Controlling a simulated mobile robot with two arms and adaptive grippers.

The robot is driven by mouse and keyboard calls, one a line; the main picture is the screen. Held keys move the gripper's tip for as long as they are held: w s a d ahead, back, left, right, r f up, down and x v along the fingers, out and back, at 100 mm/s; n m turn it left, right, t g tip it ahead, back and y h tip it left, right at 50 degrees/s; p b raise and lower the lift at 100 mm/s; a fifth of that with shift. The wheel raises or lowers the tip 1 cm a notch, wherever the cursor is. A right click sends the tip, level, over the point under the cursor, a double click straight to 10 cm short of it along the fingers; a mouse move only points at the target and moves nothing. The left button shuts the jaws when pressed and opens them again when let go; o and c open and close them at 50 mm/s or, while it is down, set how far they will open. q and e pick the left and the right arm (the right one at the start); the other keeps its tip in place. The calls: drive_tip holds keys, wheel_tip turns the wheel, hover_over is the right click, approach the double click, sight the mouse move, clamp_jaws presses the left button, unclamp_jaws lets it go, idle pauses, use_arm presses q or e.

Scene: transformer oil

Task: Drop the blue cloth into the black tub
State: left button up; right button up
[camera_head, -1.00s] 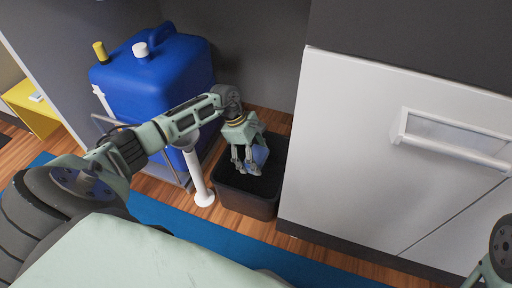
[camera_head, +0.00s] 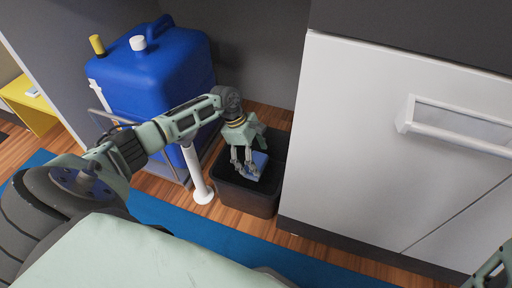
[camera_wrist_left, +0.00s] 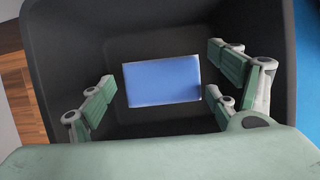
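The blue cloth (camera_head: 258,165) shows as a flat blue rectangle inside the black tub (camera_head: 246,198), below my left gripper's fingers. In the left wrist view the cloth (camera_wrist_left: 163,81) lies between the spread fingers, with a gap to them on both sides. The dark walls of the tub (camera_wrist_left: 62,60) surround it there. My left gripper (camera_head: 244,168) points down into the tub and is open; it also shows in the left wrist view (camera_wrist_left: 160,88). Whether the cloth rests on the tub floor is hard to tell. Only a piece of my right arm shows at the lower right edge.
A large blue container (camera_head: 155,85) with a white and a yellow cap stands left of the tub. A white post (camera_head: 196,175) stands in front of it. A white cabinet (camera_head: 350,140) with a handle borders the tub's right side. A blue mat (camera_head: 215,243) lies in front.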

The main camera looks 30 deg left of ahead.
use_arm(q)
drive_tip(key=o, duration=0.3)
drive_tip(key=v, duration=1.2)
drive_tip(key=shift+d+r, duration=0.1)
idle(0.4)
